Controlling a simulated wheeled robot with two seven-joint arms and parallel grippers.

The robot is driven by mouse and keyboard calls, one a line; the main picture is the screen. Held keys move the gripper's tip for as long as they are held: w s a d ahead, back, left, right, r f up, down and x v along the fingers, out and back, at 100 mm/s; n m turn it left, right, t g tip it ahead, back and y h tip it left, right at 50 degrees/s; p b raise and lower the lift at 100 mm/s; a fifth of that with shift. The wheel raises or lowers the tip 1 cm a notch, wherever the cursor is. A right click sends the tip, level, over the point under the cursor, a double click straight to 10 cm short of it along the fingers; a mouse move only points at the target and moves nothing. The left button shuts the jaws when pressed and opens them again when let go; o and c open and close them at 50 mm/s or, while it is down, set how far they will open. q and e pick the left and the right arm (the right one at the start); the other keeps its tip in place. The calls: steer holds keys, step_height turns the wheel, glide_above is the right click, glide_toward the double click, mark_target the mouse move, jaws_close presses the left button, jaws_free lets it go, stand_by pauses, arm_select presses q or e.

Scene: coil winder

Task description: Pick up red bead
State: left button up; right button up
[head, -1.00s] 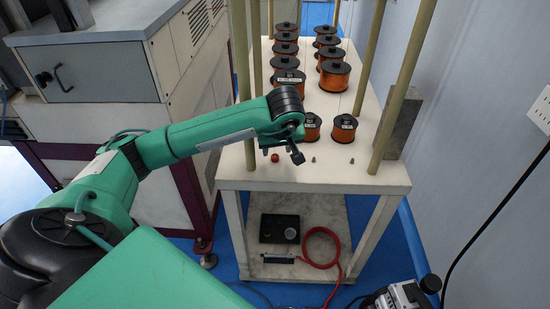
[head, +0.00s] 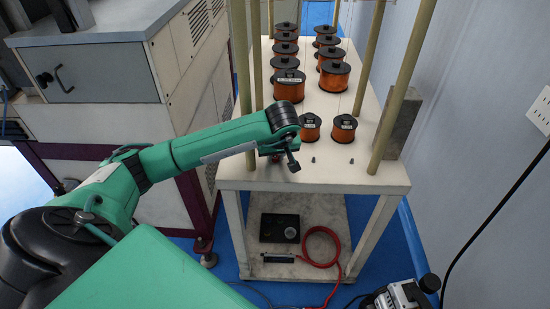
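The red bead (head: 275,159) is at the front left of the white table top, mostly hidden behind my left gripper and wrist. Only a small dark red bit shows. My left gripper (head: 292,163) hangs low over the front of the table, just right of the bead. Its fingers are small and dark, and I cannot tell whether they are open or shut, or whether they touch the bead. A grey and black device at the bottom right edge may be my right gripper; its fingers cannot be made out.
Several copper wire spools (head: 289,86) stand in two rows on the white table (head: 305,178). Two small grey pegs (head: 351,161) are near its front edge. Tan posts (head: 390,90) rise at its sides. A black box (head: 279,228) and red cable (head: 326,264) lie on the lower shelf.

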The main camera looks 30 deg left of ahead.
arm_select(q)
steer(key=shift+r, duration=0.1)
stand_by(0.3)
